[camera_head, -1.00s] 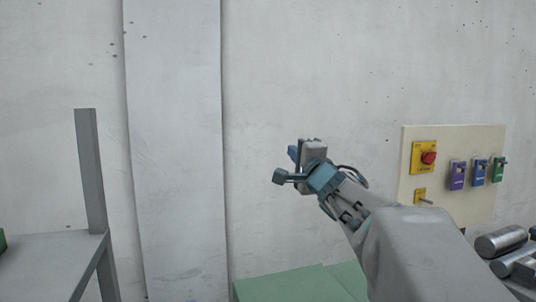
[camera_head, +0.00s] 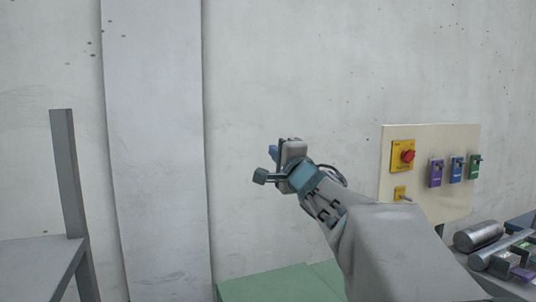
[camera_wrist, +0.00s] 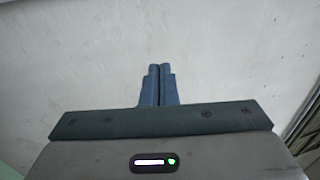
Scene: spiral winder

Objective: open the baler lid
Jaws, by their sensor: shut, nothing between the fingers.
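My gripper (camera_head: 273,153) is raised in front of the bare wall in the head view, with its blue fingers pointing away from me.
A cream control panel (camera_head: 430,205) with a red button (camera_head: 408,156) and purple, blue and green switches stands right of my arm. Metal rollers (camera_head: 478,236) lie at the lower right. A grey table (camera_head: 35,265) with an upright post (camera_head: 66,175) is at the left.

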